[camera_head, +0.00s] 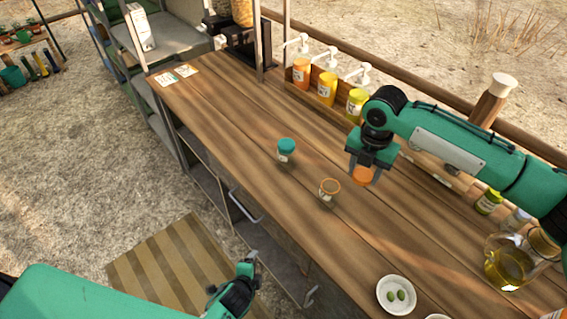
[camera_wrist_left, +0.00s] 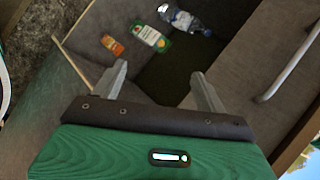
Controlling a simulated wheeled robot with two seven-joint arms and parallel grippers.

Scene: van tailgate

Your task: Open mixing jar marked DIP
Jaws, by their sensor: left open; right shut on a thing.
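A small jar with a teal lid (camera_head: 286,147) stands on the wooden counter. A second small jar (camera_head: 328,191) stands nearer, with an orange-brown rim; its top looks open, and its label is too small to read. My right gripper (camera_head: 362,180) is shut on an orange round piece, which looks like a lid (camera_head: 363,175), above the counter to the right of the second jar. My left gripper (camera_head: 250,262) is low beside the counter's front edge, away from both jars. In the left wrist view its fingers (camera_wrist_left: 160,86) are apart with nothing between them.
Pump bottles (camera_head: 327,87) stand in a rack along the back. A white bowl (camera_head: 396,295) and an oil jug (camera_head: 508,262) are at the near right. Two cards (camera_head: 175,76) lie at the far left. A drawer handle (camera_head: 243,207) juts out.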

